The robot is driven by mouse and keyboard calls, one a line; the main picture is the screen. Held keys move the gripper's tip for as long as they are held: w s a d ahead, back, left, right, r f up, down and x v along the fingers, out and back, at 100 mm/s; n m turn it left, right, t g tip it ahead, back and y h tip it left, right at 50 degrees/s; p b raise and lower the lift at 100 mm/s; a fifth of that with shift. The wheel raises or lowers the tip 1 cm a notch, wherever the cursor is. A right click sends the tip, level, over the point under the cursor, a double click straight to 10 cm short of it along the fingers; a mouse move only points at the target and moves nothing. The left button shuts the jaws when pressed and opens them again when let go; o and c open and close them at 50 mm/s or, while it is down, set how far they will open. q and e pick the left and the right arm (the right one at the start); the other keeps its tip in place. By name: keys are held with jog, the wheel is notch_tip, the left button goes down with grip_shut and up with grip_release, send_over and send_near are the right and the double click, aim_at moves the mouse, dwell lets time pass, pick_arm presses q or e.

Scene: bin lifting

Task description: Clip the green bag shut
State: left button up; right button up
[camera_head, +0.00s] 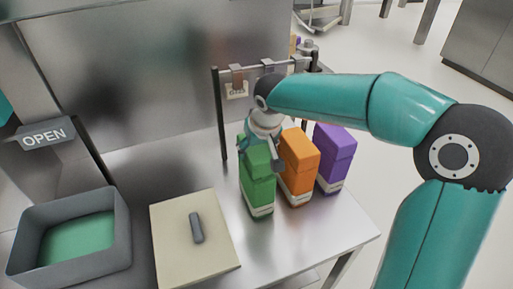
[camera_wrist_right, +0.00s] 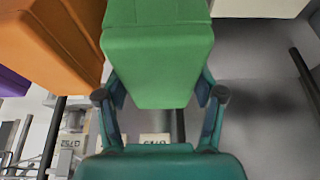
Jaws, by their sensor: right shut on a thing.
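The green bag (camera_head: 257,182) stands upright on the metal table, left of an orange bag. My right gripper (camera_head: 264,148) is at its top and shut on it. In the right wrist view the green bag (camera_wrist_right: 158,60) fills the space between the two fingers, one on each side. A dark grey bar, perhaps a clip (camera_head: 196,228), lies on a beige board (camera_head: 166,218) left of the bag. My left gripper is not in view.
An orange bag (camera_head: 298,162) and a purple bag (camera_head: 334,158) stand close to the right. A rail (camera_head: 290,63) with grey hangers and tags stands behind. A grey bin (camera_head: 70,269) with a green inside is at the left, near an OPEN sign (camera_head: 44,134).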

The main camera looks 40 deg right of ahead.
jog(key=shift+f+b, duration=0.85)
jog(key=shift+b, duration=0.15)
dwell(0.5)
jog(key=o, duration=1.2)
jog(key=shift+o, duration=0.4)
jog(key=shift+r, duration=0.1)
jog(key=shift+r+p, duration=2.7)
jog(key=shift+r, duration=0.75)
jog(key=shift+c, duration=0.3)
grip_shut()
